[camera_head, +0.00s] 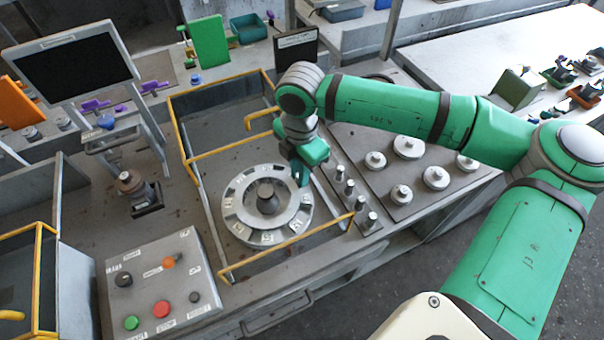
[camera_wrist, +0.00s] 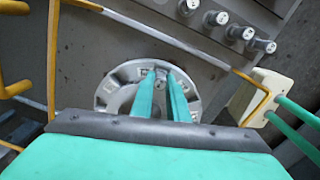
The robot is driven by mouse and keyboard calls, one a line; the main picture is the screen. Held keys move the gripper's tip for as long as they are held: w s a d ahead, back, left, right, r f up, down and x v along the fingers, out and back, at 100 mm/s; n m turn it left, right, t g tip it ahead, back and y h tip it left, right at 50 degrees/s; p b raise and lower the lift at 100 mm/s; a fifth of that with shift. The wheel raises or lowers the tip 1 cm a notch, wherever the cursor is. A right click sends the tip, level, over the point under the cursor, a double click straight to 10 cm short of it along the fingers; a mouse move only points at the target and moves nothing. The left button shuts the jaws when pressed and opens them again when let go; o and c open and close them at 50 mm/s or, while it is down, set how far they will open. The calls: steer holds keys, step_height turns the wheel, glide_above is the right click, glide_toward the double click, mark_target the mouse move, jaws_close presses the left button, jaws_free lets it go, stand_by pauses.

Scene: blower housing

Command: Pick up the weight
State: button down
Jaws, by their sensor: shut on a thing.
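My gripper (camera_head: 301,178) hangs over the right rim of the round metal rotor (camera_head: 236,215). In the wrist view, my two green fingers (camera_wrist: 161,76) are close together, shut on a small metallic weight (camera_wrist: 161,72) that is mostly hidden between the tips. The rotor (camera_wrist: 110,93) lies behind the fingertips there. In the head view the held weight is hidden. Several small knobbed weights stand in a row right of the rotor, one of them at the near end (camera_head: 372,218). Larger round weights (camera_head: 408,147) stand on the plate further right.
A yellow guard frame (camera_head: 290,243) surrounds the rotor, and its bar (camera_wrist: 52,60) shows in the wrist view. A control box with buttons (camera_head: 162,285) stands front left. A monitor (camera_head: 72,65) stands back left. A white table (camera_head: 480,60) is at the back right.

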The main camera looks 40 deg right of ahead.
step_height(320, 180, up, 2)
steer(key=shift+r, duration=0.2)
steer(key=s+r, duration=1.4)
steer(key=shift+d+r, duration=0.3)
steer(key=shift+r, duration=0.05)
steer(key=shift+s, duration=0.1)
